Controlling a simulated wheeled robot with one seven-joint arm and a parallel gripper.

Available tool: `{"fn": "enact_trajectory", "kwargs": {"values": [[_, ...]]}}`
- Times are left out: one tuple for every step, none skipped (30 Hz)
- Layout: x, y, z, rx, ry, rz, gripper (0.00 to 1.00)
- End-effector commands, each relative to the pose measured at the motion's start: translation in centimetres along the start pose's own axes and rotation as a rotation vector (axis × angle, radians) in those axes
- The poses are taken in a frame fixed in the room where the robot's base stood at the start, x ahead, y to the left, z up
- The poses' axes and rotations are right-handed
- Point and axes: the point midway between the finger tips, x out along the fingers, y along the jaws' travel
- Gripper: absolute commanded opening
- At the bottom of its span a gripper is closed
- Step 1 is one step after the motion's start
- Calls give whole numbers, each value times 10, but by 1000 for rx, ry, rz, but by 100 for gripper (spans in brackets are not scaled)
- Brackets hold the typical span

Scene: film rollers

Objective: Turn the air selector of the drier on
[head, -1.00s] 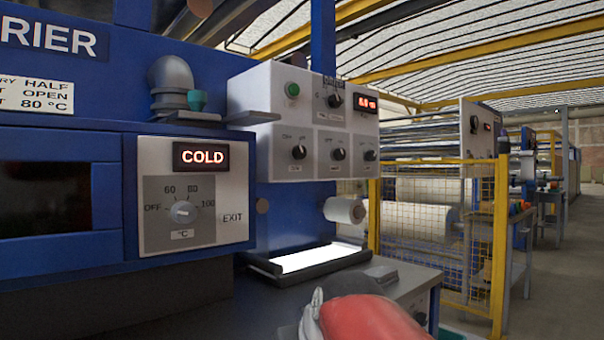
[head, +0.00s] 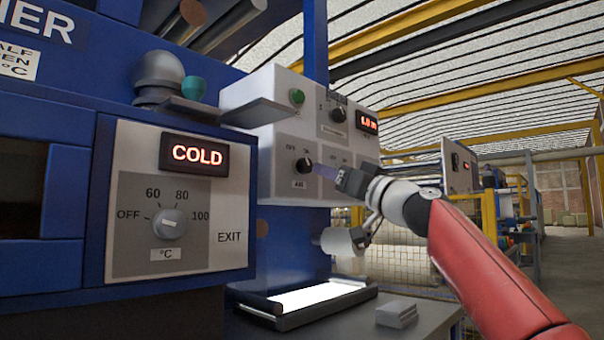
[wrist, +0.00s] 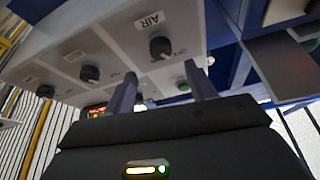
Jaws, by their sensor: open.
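The air selector (head: 303,164) is a black knob on the white control panel (head: 262,90), with OFF and ON marks above it and an AIR label below it. Its pointer is too small to read. My gripper (head: 326,172) is just right of the knob in the head view. In the wrist view, my gripper (wrist: 161,90) is open and empty. There the same knob (wrist: 160,47) lies ahead, between the lines of the two fingers and beyond their tips. I see no contact with it.
Other black knobs (wrist: 89,73) share the panel. A green button (head: 297,97) and a grey ledge (head: 262,112) are close by. The blue drier has a temperature dial (head: 168,223) and a COLD display (head: 197,153). A white roll (head: 340,241) sticks out below.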

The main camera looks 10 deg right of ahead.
Motion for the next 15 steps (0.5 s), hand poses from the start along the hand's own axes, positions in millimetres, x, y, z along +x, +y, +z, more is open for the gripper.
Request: {"fn": "enact_trajectory", "kwargs": {"values": [[9, -2, -5, 3, -1, -4, 55], [14, -3, -5, 2, -3, -4, 55], [21, -4, -5, 3, -4, -5, 55], [26, -4, -5, 3, -4, -5, 55], [31, -4, -5, 5, -5, -5, 55], [37, -3, -5, 5, -4, -5, 55], [42, -4, -5, 4, -5, -5, 55], [46, -4, -5, 3, -5, -5, 55], [52, -4, -4, 3, -6, -5, 55], [55, -3, -4, 3, -6, -3, 55], [59, -3, -4, 4, -5, -3, 55], [63, -3, -3, 3, -5, -3, 55], [65, -3, -2, 2, -6, -3, 55], [67, -3, -2, 1, -6, -3, 55], [70, -3, -1, 1, -6, -3, 55]]}}
